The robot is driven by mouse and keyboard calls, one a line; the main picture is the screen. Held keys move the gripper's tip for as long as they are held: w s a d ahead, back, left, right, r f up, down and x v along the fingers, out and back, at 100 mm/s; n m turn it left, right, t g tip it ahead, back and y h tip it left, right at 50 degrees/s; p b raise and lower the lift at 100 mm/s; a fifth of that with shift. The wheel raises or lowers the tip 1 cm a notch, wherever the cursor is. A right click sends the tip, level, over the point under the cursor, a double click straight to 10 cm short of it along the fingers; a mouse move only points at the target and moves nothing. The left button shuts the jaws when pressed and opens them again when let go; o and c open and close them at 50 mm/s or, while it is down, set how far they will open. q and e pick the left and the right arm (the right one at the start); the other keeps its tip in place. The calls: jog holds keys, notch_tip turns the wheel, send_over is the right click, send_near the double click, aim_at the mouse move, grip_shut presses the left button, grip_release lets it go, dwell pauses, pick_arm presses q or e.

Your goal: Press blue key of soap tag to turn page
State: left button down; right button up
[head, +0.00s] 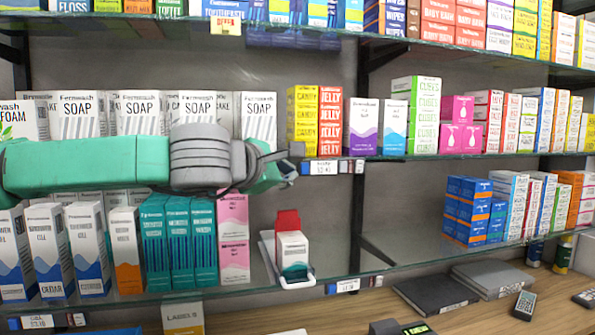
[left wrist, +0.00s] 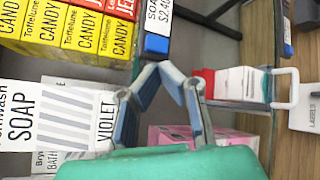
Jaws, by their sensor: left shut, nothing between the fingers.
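The soap tag (head: 323,167) is a white price label on the middle shelf edge in the head view. In the left wrist view the tag (left wrist: 159,14) reads SOAP, with its blue key (left wrist: 156,45) at its lower end. My left gripper (head: 290,169) reaches across from the left, just left of the tag. In the left wrist view the fingertips of my left gripper (left wrist: 165,70) are together and empty, close to the blue key. A small gap seems to show between them; contact is not clear. My right gripper is out of view.
Soap boxes (head: 258,113) and yellow candy boxes (head: 302,118) stand behind the arm. Teal boxes (head: 203,240) stand below it. A red-and-white box (head: 292,249) sits in a white-framed holder on the lower shelf. A wooden counter (head: 540,312) holds dark flat items.

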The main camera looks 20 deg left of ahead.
pick_arm(q)
jog(key=shift+d+r, duration=0.15)
jog(key=shift+d, duration=0.45)
jog(key=shift+w+a, duration=0.1)
jog(key=shift+a, duration=0.05)
